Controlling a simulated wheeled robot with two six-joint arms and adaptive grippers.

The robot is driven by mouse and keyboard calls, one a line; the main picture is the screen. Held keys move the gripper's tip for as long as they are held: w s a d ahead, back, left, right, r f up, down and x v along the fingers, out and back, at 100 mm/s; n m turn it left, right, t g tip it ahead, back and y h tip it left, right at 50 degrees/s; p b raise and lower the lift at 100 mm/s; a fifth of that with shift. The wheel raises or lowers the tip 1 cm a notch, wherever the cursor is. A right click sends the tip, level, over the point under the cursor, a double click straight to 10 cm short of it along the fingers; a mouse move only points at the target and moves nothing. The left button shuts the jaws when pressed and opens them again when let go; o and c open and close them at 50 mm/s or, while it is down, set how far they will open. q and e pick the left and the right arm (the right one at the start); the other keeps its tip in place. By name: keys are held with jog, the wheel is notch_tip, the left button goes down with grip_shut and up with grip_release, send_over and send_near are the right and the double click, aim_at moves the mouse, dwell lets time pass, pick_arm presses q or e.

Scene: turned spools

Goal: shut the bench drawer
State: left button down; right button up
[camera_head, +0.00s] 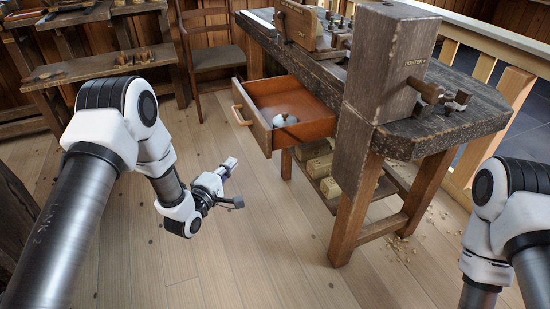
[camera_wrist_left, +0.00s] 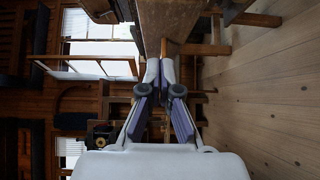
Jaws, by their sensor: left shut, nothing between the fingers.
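The bench drawer (camera_head: 307,128) stands pulled out from the left side of the dark wooden bench (camera_head: 445,135). Its inside is orange-brown, and a pale round object with a small knob (camera_head: 285,119) lies in it. My left gripper (camera_head: 231,163) is shut and empty, in front of and below the handle, apart from the drawer. Its closed fingers also show in the left wrist view (camera_wrist_left: 160,68), below a brown wooden part that I cannot identify for sure. My right gripper is out of view.
Pale blocks (camera_head: 330,187) sit on a low shelf under the bench. A wooden chair (camera_head: 212,55) stands behind the drawer. A side table with small turned pieces (camera_head: 100,66) is at the back left. The plank floor (camera_head: 255,240) before the drawer is clear.

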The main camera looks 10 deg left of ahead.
pick_arm(q)
jog(key=f+b, duration=0.1)
jog(key=f, duration=0.1)
jog(key=b, duration=0.1)
send_near(263, 139)
jog(key=w+a, duration=0.2)
jog(key=w, duration=0.2)
jog(key=shift+w+d+f+b, duration=0.1)
jog(key=shift+w+d+b, duration=0.1)
jog(key=shift+w+d, duration=0.45)
jog(key=shift+w+d+f+b, duration=0.15)
jog(key=shift+w+d, duration=0.3)
jog(key=shift+d, duration=0.35)
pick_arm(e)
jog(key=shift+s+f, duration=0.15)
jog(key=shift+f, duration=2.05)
pick_arm(q)
jog(key=shift+d, duration=0.1)
